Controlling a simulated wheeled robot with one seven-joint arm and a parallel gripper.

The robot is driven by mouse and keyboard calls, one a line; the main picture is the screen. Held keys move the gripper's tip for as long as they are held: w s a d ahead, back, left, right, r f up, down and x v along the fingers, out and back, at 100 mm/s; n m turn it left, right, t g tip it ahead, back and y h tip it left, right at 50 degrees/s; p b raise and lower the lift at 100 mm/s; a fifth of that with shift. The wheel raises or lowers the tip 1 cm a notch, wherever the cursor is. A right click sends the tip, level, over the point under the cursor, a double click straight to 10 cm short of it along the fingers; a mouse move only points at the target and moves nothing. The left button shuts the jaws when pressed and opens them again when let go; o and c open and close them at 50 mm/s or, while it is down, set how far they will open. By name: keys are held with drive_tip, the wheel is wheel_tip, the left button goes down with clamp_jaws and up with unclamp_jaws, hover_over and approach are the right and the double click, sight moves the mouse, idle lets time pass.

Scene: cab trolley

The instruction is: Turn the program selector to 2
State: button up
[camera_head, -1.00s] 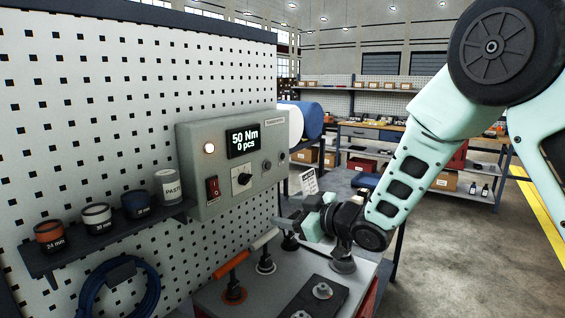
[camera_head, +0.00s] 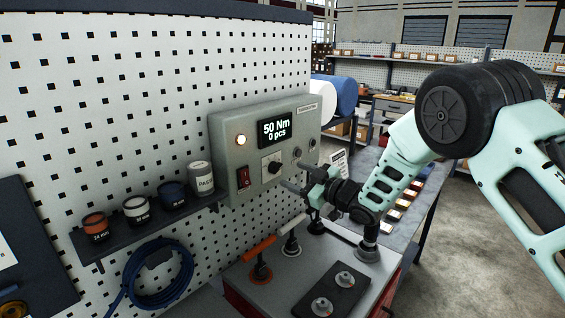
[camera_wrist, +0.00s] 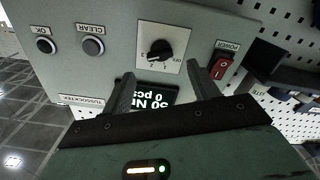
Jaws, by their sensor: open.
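The program selector (camera_head: 271,164) is a black knob on a white square plate on the grey control box (camera_head: 224,133). In the wrist view the selector (camera_wrist: 160,50) stands ahead of the fingertips, with small marks around it, too small to read surely. The display (camera_head: 276,130) reads "50 Nm 0 pcs". In the wrist view the display (camera_wrist: 158,94) shows partly between the fingers. My gripper (camera_head: 296,180) is open and empty, in front of the box at its lower right. In the wrist view the gripper (camera_wrist: 166,80) has its fingers on either side, apart from the knob.
A red power switch (camera_wrist: 221,68) sits beside the selector. The CLEAR button (camera_wrist: 93,46) and OK button (camera_wrist: 46,45) are on the other side. A shelf with cans (camera_head: 201,178) is left of the box. Tools with handles (camera_head: 260,250) stand on the trolley below.

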sight(279, 169)
drive_tip(key=p+x, duration=0.2)
drive_tip(key=x, duration=0.3)
drive_tip(key=shift+w+a, duration=0.2)
drive_tip(key=shift+a, duration=0.05)
drive_tip(key=c, duration=1)
